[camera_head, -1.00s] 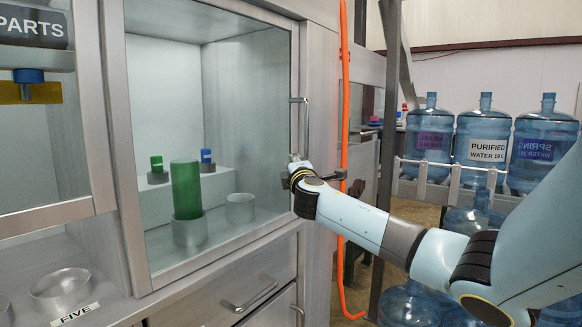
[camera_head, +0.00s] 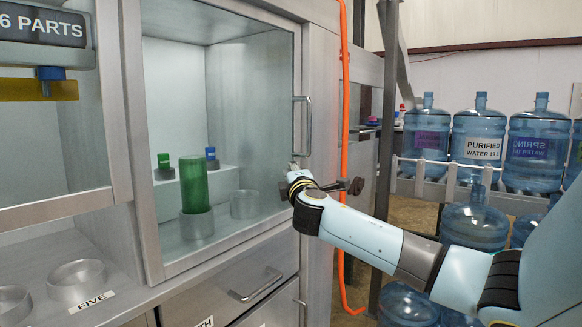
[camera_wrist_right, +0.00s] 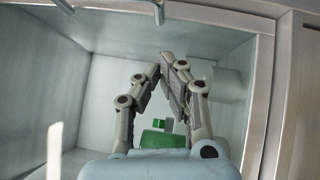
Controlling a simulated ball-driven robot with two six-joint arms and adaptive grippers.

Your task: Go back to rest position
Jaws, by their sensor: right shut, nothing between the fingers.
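My right arm comes in from the right in the head view, and its gripper (camera_head: 294,168) is by the right frame of the glass-fronted cabinet, below the door handle (camera_head: 303,126). In the right wrist view the two fingers of the right gripper (camera_wrist_right: 169,62) come together at their tips, shut with nothing between them. A green cylinder (camera_head: 194,186) stands upright in a metal cup (camera_head: 197,224) inside the cabinet. Its green also shows below the fingers in the right wrist view (camera_wrist_right: 163,140). My left gripper is in neither view.
A metal ring (camera_head: 244,204) stands beside the cylinder. Small green (camera_head: 163,162) and blue (camera_head: 211,153) topped pieces sit on a ledge behind. Drawers with a handle (camera_head: 256,287) are below. An orange hose (camera_head: 344,90) hangs right of the cabinet. Water jugs (camera_head: 478,138) line a rack at right.

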